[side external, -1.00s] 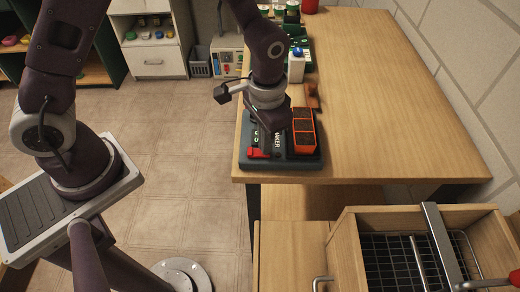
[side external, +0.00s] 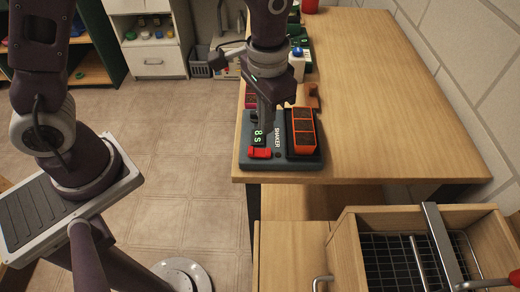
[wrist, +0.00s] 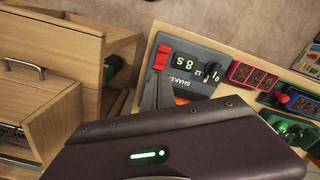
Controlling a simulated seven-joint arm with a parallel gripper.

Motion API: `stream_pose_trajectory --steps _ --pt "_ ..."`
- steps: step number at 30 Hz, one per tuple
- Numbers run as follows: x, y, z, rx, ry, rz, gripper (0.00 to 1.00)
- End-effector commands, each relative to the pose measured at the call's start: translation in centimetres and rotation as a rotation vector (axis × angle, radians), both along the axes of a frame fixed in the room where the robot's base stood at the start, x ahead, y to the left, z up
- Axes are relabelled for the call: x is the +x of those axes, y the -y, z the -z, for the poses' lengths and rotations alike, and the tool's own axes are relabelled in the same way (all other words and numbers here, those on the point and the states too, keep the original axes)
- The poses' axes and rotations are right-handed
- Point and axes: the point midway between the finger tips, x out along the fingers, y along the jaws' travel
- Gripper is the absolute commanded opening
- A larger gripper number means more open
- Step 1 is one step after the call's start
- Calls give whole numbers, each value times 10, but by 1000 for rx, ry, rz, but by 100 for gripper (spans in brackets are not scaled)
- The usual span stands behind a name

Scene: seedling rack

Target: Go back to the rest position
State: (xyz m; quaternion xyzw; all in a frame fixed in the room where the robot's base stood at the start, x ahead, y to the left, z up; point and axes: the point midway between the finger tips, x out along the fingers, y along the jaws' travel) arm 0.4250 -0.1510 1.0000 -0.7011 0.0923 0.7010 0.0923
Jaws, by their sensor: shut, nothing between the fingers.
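The dark shaker (side external: 317,158) stands on the front left corner of the wooden table. It carries an orange tray (side external: 305,146) with soil-filled cells, a red switch (side external: 260,153) and a green display (side external: 259,135) that reads like 8 S. In the wrist view the shaker (wrist: 193,84) shows its red switch (wrist: 162,57) and a black knob (wrist: 212,72); most of the orange tray is hidden by my gripper. My gripper (side external: 267,121) is shut and empty, pointing down above the shaker, left of the orange tray. Its closed fingers also show in the wrist view (wrist: 158,88).
Green equipment stands farther back. The table's right side (side external: 400,110) is clear. A wooden box with a wire rack (side external: 345,222) sits at the front right.

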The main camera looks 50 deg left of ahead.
Motion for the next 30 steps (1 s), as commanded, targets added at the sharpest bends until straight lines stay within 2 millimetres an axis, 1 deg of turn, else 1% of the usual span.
stream_pose_trajectory --steps 6,8,10,11,12,14,15,17,18,19,21,24,27,30 --pt "0 0 0 0 0 0 0" --pt "0 -2 -4 -2 7 -3 0" --pt "-4 -9 -23 -12 35 -19 0" --pt "-7 -15 -36 -18 57 -30 0" --pt "-14 -24 -56 -28 90 -49 0" --pt "-31 -41 -88 -42 150 -81 0" --pt "-46 -52 -107 -51 193 -104 0" --pt "-70 -67 -130 -60 256 -138 0" --pt "-88 -76 -141 -64 297 -161 0" --pt "-101 -82 -148 -66 327 -177 0" --pt "-127 -92 -157 -68 390 -209 0" --pt "-153 -101 -160 -66 451 -240 0" --pt "-166 -104 -159 -65 482 -255 0" --pt "-169 -105 -158 -64 488 -258 0"
